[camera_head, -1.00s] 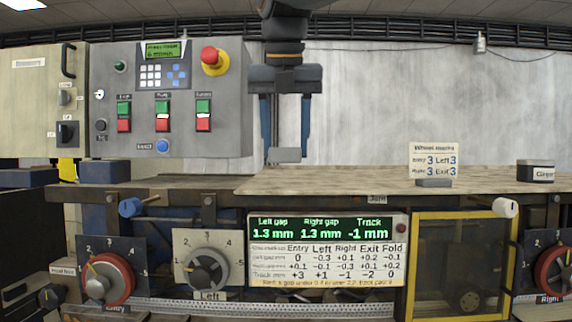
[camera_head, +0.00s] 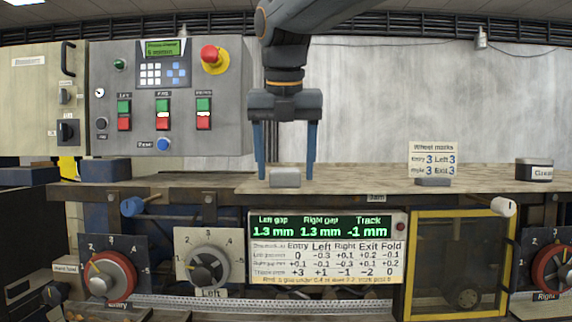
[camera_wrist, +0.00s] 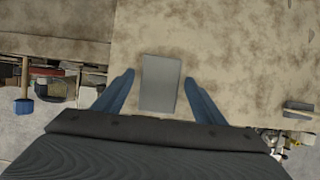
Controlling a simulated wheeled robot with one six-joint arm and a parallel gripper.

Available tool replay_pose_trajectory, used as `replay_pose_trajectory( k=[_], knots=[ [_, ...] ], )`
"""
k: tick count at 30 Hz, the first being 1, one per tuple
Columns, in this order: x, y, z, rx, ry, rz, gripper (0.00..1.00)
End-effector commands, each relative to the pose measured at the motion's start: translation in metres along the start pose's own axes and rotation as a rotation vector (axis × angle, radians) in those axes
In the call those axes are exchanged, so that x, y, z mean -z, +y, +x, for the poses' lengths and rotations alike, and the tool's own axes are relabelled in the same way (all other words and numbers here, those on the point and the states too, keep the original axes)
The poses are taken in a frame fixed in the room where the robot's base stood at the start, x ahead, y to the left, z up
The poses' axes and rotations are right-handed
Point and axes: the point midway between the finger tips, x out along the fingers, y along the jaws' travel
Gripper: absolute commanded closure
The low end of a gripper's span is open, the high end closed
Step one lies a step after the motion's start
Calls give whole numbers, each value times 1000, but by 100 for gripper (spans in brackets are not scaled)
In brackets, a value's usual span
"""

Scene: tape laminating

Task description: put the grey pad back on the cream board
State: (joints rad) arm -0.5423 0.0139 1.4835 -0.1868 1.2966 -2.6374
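The grey pad (camera_head: 285,178) is a small flat block near the left end of the cream board (camera_head: 360,181), close to its front edge. It appears to rest on the board. In the wrist view the pad (camera_wrist: 160,84) lies over the mottled cream surface (camera_wrist: 230,50). My gripper (camera_head: 286,176) points straight down with one blue finger on each side of the pad. In the wrist view my gripper (camera_wrist: 159,76) is open, with a gap between each finger and the pad.
A wheel-marks card (camera_head: 434,159) stands on the board to the right, and a dark labelled box (camera_head: 535,170) stands further right. A control panel (camera_head: 170,98) with a red stop button is at the back left. The board between pad and card is clear.

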Motion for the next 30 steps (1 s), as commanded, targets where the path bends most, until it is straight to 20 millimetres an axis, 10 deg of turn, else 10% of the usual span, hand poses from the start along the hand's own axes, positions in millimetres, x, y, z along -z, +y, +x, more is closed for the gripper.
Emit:
replay_pose_trajectory(
  k=[11, 30],
  knots=[
    [-2, 1, -12, -1, -3, 0, 35],
    [-2, 0, -118, -1, -1, 0, 35]
  ],
)
